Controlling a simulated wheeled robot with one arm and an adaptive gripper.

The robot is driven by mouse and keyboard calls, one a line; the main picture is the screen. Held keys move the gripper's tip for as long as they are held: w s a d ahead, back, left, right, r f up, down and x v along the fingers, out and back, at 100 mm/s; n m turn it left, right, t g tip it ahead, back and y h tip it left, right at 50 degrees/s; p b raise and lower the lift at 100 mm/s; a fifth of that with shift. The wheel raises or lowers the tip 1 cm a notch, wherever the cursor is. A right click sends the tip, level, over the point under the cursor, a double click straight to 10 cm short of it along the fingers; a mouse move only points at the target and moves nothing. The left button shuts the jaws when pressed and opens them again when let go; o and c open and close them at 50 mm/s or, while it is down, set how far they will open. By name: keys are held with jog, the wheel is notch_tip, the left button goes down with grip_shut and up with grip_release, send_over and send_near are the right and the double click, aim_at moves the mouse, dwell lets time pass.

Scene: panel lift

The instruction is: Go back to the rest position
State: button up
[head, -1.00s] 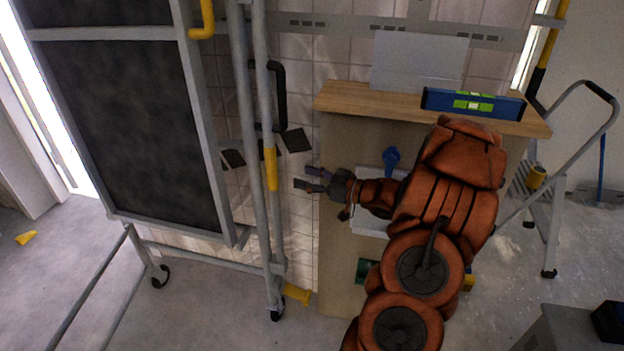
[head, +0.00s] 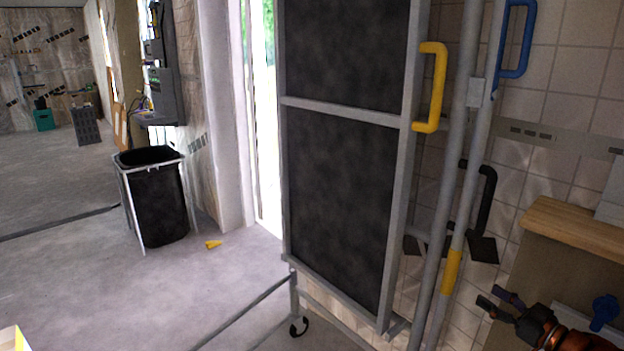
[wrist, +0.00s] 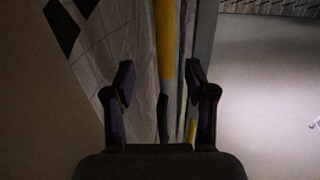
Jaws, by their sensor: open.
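My gripper (head: 500,302) is at the lower right of the head view, in front of the wooden-topped bench and to the right of the panel lift's posts. Its two fingers are apart, with nothing between them. In the wrist view my gripper (wrist: 160,95) also shows open and empty, with a grey and yellow post (wrist: 167,50) visible beyond the fingers. The panel lift (head: 402,180) stands upright in the middle of the head view, with dark panels in a grey frame, a yellow handle (head: 432,88) and a blue handle (head: 514,40).
The bench (head: 580,230) stands close to my arm at the right, with a blue object (head: 604,311) below its top. A black bin (head: 158,205) stands on the left. A small yellow piece (head: 213,244) lies on the floor. The floor at left is mostly clear.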

jog(key=w+d+m+g+h, duration=0.1)
jog(key=w+m+g+h, duration=0.1)
jog(key=w+g+h, duration=0.4)
jog(key=s+a+r+m+g, duration=0.1)
jog(key=s+a+g, duration=0.3)
jog(key=s+a, duration=0.75)
jog(key=s+a+m+g+h, duration=0.1)
jog(key=s+a+g, duration=0.4)
jog(key=s+a, duration=0.65)
jog(key=s+a+r+m+g, duration=0.1)
jog(key=s+a+g, duration=0.45)
jog(key=s, duration=1.05)
notch_tip(320, 180, up, 12)
jog(key=w+a+t+p, duration=0.1)
jog(key=t+p, duration=0.1)
jog(key=p, duration=1)
jog(key=shift+a, duration=0.25)
jog(key=shift+t, duration=0.25)
